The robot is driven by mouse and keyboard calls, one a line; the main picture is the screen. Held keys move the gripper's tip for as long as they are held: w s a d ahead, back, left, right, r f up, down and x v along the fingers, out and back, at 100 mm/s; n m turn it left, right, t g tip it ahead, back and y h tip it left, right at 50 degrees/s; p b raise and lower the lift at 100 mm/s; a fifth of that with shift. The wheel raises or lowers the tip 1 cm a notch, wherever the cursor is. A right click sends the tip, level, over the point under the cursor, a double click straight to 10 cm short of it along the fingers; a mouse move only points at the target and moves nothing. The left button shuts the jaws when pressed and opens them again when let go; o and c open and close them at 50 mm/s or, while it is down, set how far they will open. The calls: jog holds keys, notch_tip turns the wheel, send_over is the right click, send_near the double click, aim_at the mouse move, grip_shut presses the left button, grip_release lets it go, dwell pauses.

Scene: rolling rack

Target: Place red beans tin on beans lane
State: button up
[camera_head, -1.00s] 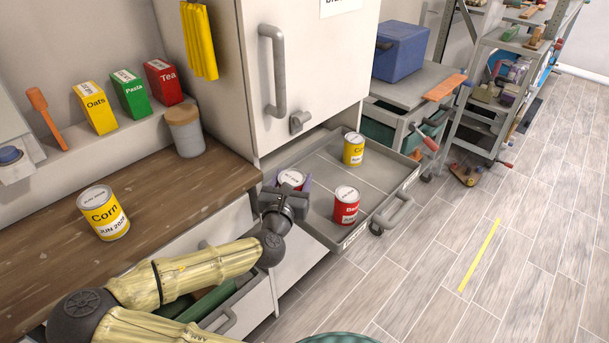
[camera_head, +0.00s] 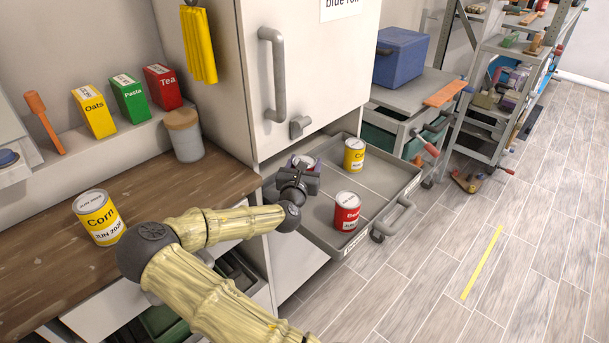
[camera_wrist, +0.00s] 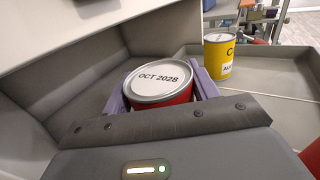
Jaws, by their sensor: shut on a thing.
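My gripper (camera_head: 300,172) is inside the pulled-out grey tray (camera_head: 334,249), toward its back left by the cabinet. Its purple fingers are shut on a red tin (camera_head: 303,161), mostly hidden by the gripper in the head view. In the wrist view, the held tin (camera_wrist: 160,82) is upright between the fingers, and its lid reads OCT 2028. Whether it touches the tray floor I cannot tell. Another red tin (camera_head: 347,213), labelled "Be...", stands near the tray's front. A yellow corn tin (camera_head: 355,155) stands at the tray's far side. Thin lines divide the tray floor.
The white cabinet (camera_head: 310,80) with its long handle rises close behind the tray. A second corn tin (camera_head: 98,217) stands on the wooden counter (camera_head: 170,195) at left. A blue box (camera_head: 400,56) sits on a cart beyond the tray. Grey tray walls surround the held tin.

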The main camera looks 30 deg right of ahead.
jog(key=shift+a, duration=0.1)
jog(key=shift+s+f+b, duration=0.1)
jog(key=shift+f+b, duration=0.3)
jog(key=shift+f, duration=1.25)
jog(key=shift+f, duration=0.1)
jog(key=o, duration=1.3)
jog(key=v, duration=1.2)
jog(key=shift+p, duration=0.4)
